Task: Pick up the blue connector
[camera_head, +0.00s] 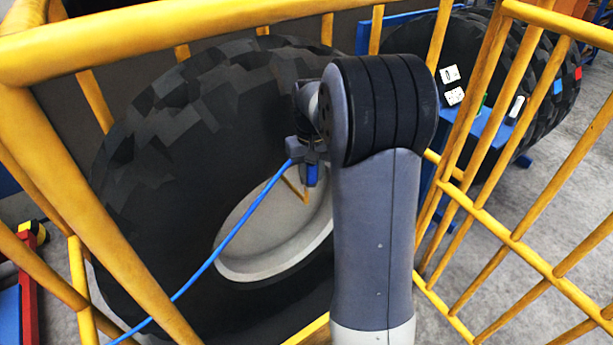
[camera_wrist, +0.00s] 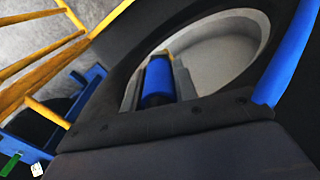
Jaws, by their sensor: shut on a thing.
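My gripper (camera_head: 309,160) is at the end of my arm, inside a yellow-railed cage and in front of a large black tyre. It is shut on the blue connector (camera_head: 312,174), a small dark-blue piece showing just below the jaws. In the wrist view the blue connector (camera_wrist: 158,78) sits between the two grey fingers of my gripper (camera_wrist: 157,84), with its lower end dark. A bright blue cable (camera_head: 228,240) runs from beside the gripper down to the lower left. A broad blue strip (camera_wrist: 287,60), apparently the cable, crosses the right of the wrist view.
The tyre (camera_head: 150,180) with its pale rim (camera_head: 270,262) stands close behind the gripper. Yellow rails (camera_head: 90,200) enclose the space on both sides. More tyres (camera_head: 540,95) and a blue frame (camera_head: 475,135) stand outside at right. Grey floor is open at lower right.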

